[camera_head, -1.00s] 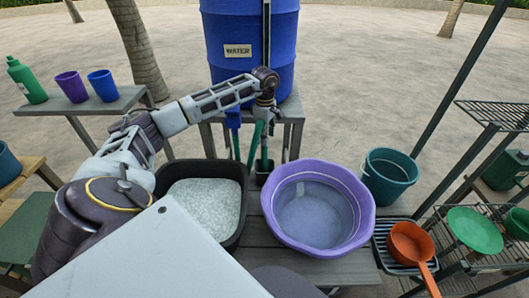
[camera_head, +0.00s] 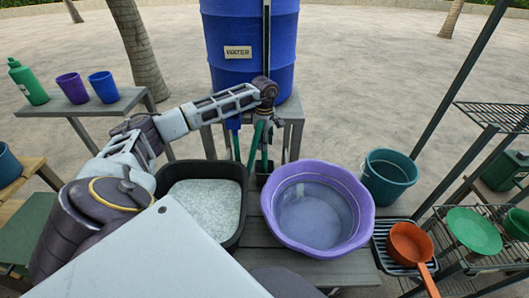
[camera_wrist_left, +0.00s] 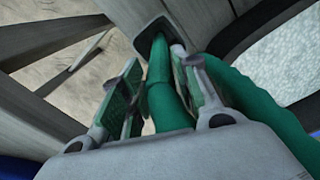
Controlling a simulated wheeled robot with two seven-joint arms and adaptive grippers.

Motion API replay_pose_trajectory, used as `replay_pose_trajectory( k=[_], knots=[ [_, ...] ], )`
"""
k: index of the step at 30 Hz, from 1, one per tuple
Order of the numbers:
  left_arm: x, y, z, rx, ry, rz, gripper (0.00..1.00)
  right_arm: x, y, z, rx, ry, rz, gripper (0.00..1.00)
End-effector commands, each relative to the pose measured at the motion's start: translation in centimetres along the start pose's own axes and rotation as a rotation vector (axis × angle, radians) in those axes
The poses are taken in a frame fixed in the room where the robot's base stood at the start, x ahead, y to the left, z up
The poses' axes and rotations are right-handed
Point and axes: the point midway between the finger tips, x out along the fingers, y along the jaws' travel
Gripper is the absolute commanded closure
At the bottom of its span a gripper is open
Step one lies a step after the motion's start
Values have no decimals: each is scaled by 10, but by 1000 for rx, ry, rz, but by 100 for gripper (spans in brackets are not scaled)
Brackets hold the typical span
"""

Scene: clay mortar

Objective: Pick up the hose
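The green hose (camera_head: 265,153) hangs in front of the blue water barrel (camera_head: 250,62), with its lower end in a small dark holder (camera_head: 263,175). In the left wrist view the hose (camera_wrist_left: 160,78) runs between the fingers of my left gripper (camera_wrist_left: 158,85) into the dark square opening. My left gripper (camera_head: 267,128) points down at the hose in the head view. A gap shows between its left finger and the hose; the right finger lies close beside the hose, and I cannot tell if it touches. My right gripper is not in view.
A black tub of pale granules (camera_head: 242,225) and a purple basin (camera_head: 366,205) stand in front of the barrel. A teal bucket (camera_head: 389,176) and an orange pan (camera_head: 408,243) are at the right. Cups (camera_head: 72,88) stand on a side table at the left.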

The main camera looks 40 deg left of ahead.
Motion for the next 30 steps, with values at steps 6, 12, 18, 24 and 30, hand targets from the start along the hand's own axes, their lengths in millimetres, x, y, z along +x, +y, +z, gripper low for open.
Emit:
replay_pose_trajectory(
  k=[6, 12, 18, 24, 30],
  knots=[
    [-1, 0, 0, 0, 0, 1, 95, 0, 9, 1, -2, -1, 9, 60],
    [-1, 0, 0, 0, 0, 1, 95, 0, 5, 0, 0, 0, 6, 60],
    [-7, 1, 0, 0, -1, 2, 95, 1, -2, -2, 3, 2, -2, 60],
    [-28, 1, 0, 0, -1, 5, 95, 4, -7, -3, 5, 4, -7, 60],
    [-56, 1, 0, 0, -2, 4, 95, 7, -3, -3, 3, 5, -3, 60]
  ],
)
